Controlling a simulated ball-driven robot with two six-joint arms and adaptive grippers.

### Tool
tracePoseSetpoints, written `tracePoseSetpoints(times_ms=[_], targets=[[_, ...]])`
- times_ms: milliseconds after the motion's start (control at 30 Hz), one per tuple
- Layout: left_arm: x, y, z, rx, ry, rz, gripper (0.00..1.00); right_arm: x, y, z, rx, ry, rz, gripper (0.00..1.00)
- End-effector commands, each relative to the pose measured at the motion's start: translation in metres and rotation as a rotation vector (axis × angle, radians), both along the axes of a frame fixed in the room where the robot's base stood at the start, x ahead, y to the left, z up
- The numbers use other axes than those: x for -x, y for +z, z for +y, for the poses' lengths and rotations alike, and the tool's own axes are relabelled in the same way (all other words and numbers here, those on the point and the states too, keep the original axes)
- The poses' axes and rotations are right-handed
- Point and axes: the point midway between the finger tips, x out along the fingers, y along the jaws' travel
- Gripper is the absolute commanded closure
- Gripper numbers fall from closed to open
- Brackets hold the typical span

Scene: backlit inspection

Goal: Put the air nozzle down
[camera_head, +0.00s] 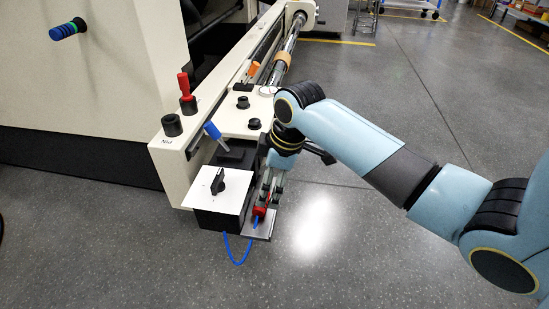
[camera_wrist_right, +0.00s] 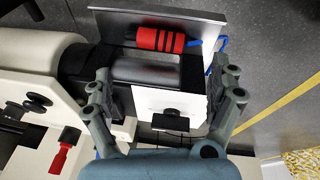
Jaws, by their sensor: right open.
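The air nozzle (camera_wrist_right: 161,40) is a red cylinder with black bands and a blue hose at one end. In the right wrist view it lies along a grey metal plate (camera_wrist_right: 200,22), beyond my fingertips. In the head view the nozzle (camera_head: 259,211) is partly hidden by my right gripper (camera_head: 268,190), at the plate (camera_head: 262,231) beside the white-topped box. My right gripper (camera_wrist_right: 160,75) is open, with its fingers apart and nothing held between them. My left gripper is not in view.
A box with a white top (camera_head: 208,190) and black knob stands left of the gripper. A blue-handled tool (camera_head: 212,130), a red-handled tool (camera_head: 184,86) and black knobs sit on the cream machine (camera_head: 172,165). The blue hose (camera_head: 236,261) loops below.

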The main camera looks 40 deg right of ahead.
Motion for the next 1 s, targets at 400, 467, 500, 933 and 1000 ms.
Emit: tracePoseSetpoints(times_ms=[400, 467, 500, 933, 1000], targets=[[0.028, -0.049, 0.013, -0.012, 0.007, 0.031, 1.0, 0.011, 0.04, -0.003, -0.001, 0.0, -0.001, 0.08], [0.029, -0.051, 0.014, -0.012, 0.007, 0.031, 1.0, 0.012, 0.041, -0.003, -0.001, 0.0, 0.001, 0.08], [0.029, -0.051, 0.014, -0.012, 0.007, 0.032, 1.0, 0.012, 0.041, -0.003, -0.001, 0.0, 0.001, 0.08], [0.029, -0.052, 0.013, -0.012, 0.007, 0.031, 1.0, 0.223, -0.106, 0.0, 0.016, -0.552, 0.185, 0.08], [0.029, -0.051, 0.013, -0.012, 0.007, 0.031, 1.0, 0.263, -0.121, 0.001, 0.028, -0.641, 0.203, 0.08]])
